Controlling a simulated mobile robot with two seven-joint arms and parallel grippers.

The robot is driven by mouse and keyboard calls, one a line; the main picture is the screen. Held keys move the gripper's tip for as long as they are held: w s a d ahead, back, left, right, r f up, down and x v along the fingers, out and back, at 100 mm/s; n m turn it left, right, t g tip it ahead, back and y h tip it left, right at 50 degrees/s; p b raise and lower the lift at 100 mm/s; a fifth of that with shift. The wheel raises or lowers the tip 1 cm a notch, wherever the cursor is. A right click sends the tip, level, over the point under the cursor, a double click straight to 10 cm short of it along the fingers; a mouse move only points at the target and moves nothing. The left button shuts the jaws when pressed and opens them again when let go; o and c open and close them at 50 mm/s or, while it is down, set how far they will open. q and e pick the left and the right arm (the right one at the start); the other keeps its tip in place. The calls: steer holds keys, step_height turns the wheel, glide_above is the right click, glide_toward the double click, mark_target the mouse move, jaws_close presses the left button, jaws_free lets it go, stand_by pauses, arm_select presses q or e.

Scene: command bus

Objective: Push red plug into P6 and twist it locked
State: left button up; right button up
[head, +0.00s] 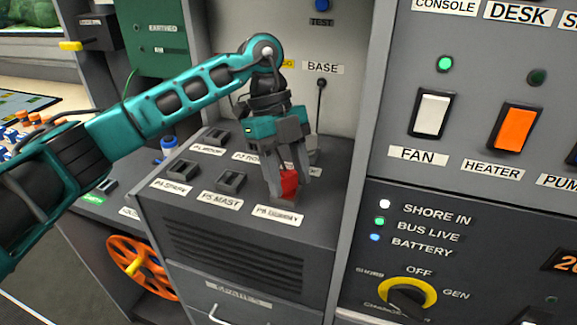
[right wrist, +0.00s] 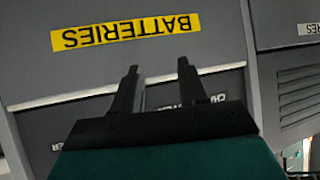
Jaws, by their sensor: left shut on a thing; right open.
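The red plug (head: 289,182) is between the fingers of my left gripper (head: 288,190), which is shut on it. The gripper points down over the socket labelled P6 (head: 284,201), at the front right of the socket panel. The plug's lower end is at the socket; I cannot tell how deep it sits or whether it is turned. The gripper fingers hide part of the plug. My right gripper (right wrist: 157,90) shows in the right wrist view, open and empty, in front of a grey cabinet face with a yellow BATTERIES label (right wrist: 125,32).
Other sockets, P5 (head: 231,180) and P4 (head: 183,168), lie left of P6. An orange handwheel (head: 140,268) is low at left.

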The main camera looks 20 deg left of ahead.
arm_select(q)
steer(key=shift+s+f+m, duration=0.1)
steer(key=shift+f+m, duration=0.1)
steer(key=shift+m, duration=0.2)
steer(key=shift+a, duration=0.1)
steer(key=shift+r+m+y, duration=0.1)
steer(key=shift+m+y, duration=0.2)
steer(key=shift+m, duration=0.1)
steer(key=shift+m+g+p, duration=0.4)
steer(key=shift+m, duration=0.2)
steer(key=o, duration=1.1)
